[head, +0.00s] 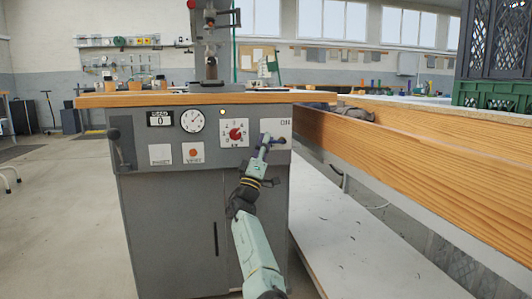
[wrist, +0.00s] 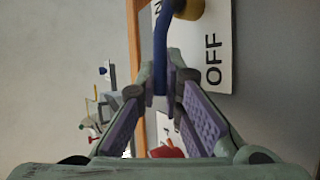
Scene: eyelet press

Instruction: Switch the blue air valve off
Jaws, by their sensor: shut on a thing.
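The blue air valve has a blue lever, which shows in the wrist view (wrist: 161,48) running from a brass-coloured hub (wrist: 190,9) down between my fingers. A white plate (wrist: 219,20) behind it carries the word OFF and part of another word ending in N. In the head view the small blue lever (head: 265,139) is at the upper right of the grey press cabinet's front, partly hidden by my gripper (head: 261,150). In the wrist view my gripper (wrist: 162,92) has its purple-padded fingers closed on the lever's end.
On the grey cabinet (head: 190,225), left of the valve, are a red knob (head: 236,134), a round gauge (head: 193,121), an orange button (head: 194,153) and a black-knobbed lever (head: 114,135). A wooden-sided bench (head: 420,160) stands close on the right. Open floor lies left.

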